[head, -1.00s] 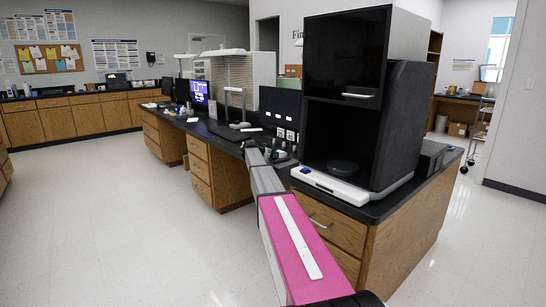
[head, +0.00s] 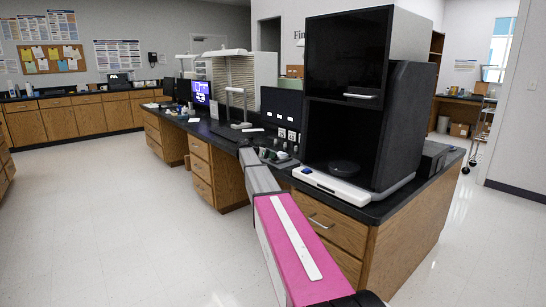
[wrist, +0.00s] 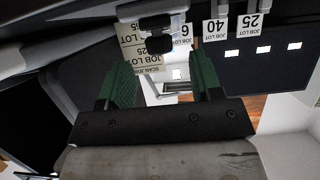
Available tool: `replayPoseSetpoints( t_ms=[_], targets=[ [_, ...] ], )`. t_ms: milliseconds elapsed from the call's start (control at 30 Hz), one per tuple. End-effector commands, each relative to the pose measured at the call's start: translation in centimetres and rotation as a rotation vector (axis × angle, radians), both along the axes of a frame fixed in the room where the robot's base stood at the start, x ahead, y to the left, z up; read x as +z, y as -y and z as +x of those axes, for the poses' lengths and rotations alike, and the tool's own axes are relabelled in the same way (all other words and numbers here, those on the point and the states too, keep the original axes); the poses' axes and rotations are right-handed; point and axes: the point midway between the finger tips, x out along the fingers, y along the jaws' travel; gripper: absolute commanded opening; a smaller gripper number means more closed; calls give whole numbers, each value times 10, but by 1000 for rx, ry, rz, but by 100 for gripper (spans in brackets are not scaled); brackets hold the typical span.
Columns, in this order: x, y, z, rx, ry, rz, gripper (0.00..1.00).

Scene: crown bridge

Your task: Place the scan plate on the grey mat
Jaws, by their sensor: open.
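I cannot pick out the scan plate or the grey mat for certain. A dark round disc (head: 343,168) sits inside the open black scanner cabinet in the head view; I cannot tell whether it is the scan plate. My gripper is at the far end of my pink and grey arm, too small to read in the head view. In the wrist view my gripper (wrist: 163,80) has its two green fingers apart with nothing held between them. A small dark knob-like thing (wrist: 157,37) under a pale bracket shows beyond the fingertips.
The black scanner cabinet (head: 400,120) stands at the near end of the dark bench, with a white base strip (head: 330,186) in front. Job lot cards (wrist: 215,29) and a dark panel (wrist: 285,65) show in the wrist view. Small items (head: 275,155) lie beside my arm. The floor at left is clear.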

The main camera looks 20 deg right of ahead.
Motion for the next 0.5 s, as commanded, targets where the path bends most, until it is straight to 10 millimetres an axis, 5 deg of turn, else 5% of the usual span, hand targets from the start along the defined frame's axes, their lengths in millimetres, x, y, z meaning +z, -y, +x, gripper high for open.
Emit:
replayPoseSetpoints(
  t_ms=[200, 500],
  targets=[
    [16, -38, -15, 1, 0, 0, 59],
    [27, -61, -22, 0, 0, 0, 59]
  ],
)
